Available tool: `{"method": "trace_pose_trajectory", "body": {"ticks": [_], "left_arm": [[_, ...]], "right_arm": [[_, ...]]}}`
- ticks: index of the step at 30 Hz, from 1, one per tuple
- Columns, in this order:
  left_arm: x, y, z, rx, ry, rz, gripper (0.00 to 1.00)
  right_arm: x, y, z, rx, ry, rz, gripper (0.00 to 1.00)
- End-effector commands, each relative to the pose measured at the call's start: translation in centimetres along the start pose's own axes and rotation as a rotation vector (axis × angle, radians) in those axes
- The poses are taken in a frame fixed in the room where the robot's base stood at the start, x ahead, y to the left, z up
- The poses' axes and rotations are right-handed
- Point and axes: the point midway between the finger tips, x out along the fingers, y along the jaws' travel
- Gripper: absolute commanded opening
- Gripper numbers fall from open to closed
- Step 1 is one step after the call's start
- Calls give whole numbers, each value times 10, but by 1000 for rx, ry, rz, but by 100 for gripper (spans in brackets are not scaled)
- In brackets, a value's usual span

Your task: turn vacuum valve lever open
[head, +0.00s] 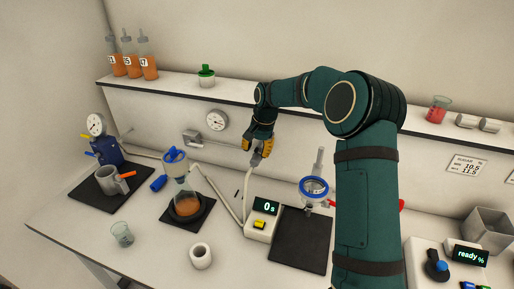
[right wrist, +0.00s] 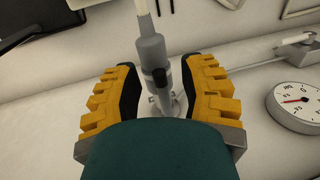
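My right gripper (head: 262,143) is at the back wall, below the shelf, with its yellow fingers pointing down. In the right wrist view, its two fingers (right wrist: 158,88) are spread on either side of a grey valve body (right wrist: 151,50) with a small dark part, perhaps the lever (right wrist: 160,77). Gaps show between the finger pads and the valve, so the gripper looks open. The valve (head: 256,159) also shows just under the fingers in the head view, with a pale hose (head: 246,188) running down from it. The lever's angle is hard to tell. My left gripper is not in view.
A round gauge (head: 216,120) is on the wall to the left of the gripper. A flask with a blue-topped funnel (head: 175,160), a scale display (head: 265,206) and a blue-rimmed vessel (head: 314,187) stand below. The shelf (head: 180,88) runs above.

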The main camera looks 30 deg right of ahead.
Motion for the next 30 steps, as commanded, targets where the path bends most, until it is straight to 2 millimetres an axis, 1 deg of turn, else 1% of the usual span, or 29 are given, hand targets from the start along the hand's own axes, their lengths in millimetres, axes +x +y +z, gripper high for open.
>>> {"method": "trace_pose_trajectory", "body": {"ticks": [7,11,14,21,24,27,30], "left_arm": [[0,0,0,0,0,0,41],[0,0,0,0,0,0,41],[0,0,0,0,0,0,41],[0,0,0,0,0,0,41],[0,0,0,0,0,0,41],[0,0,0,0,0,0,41],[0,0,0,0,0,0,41]], "right_arm": [[-3,-1,-1,-1,4,-3,41],[-14,-1,-2,0,7,-5,41],[-29,-1,-2,0,8,-5,41],[-79,-1,-1,-1,7,-5,41],[-96,-1,-1,-1,6,-5,41],[-109,-1,-1,0,5,-4,41],[-117,-1,0,0,4,-3,41]]}}
